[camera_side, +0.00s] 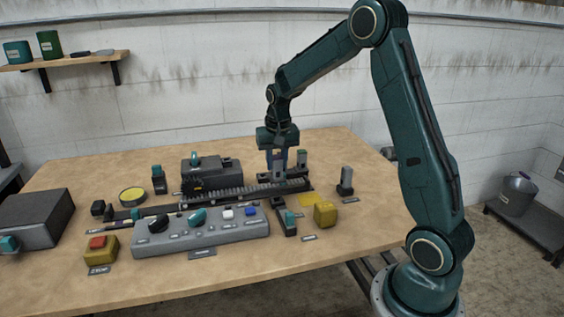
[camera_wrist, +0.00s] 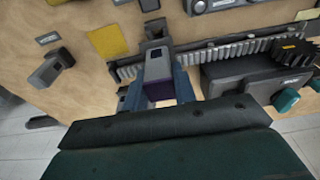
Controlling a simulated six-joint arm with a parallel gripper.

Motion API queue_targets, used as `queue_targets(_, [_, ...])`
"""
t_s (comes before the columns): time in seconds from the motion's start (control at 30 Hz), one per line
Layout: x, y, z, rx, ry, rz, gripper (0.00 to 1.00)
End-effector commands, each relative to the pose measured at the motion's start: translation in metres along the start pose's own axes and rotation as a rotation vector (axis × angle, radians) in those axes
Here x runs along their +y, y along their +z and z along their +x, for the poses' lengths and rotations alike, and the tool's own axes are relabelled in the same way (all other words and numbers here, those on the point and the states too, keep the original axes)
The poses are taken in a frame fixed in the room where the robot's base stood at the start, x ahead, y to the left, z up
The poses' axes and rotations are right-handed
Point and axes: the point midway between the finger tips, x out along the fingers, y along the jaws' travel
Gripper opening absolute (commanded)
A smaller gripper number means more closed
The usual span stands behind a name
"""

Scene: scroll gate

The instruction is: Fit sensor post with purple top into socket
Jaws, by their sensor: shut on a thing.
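My gripper (camera_side: 278,165) points down over the rear right of the workbench, beside the toothed rack. In the wrist view its blue-grey fingers (camera_wrist: 158,88) are shut on the sensor post (camera_wrist: 159,92), which shows a dark purple top between them. In the side view the fingers mostly hide the post.
The toothed rack (camera_side: 238,192) runs left from the gripper. A grey post on a dark base (camera_side: 345,180) stands farther right. The control panel (camera_side: 200,231) and yellow block (camera_side: 325,213) are in front. Bare bench lies at right.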

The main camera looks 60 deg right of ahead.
Motion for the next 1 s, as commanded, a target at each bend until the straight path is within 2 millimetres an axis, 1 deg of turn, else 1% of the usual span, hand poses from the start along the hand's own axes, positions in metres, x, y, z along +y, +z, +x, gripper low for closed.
queue_targets(0.27, [0.0, 0.001, 0.001, 0.001, 0.0, 0.0, 0.0])
queue_targets(0.43, [0.0, 0.001, 0.006, 0.0, 0.0, 0.0, 0.0])
queue_targets(1.0, [0.0, 0.006, 0.037, 0.0, 0.0, -0.001, 0.0])
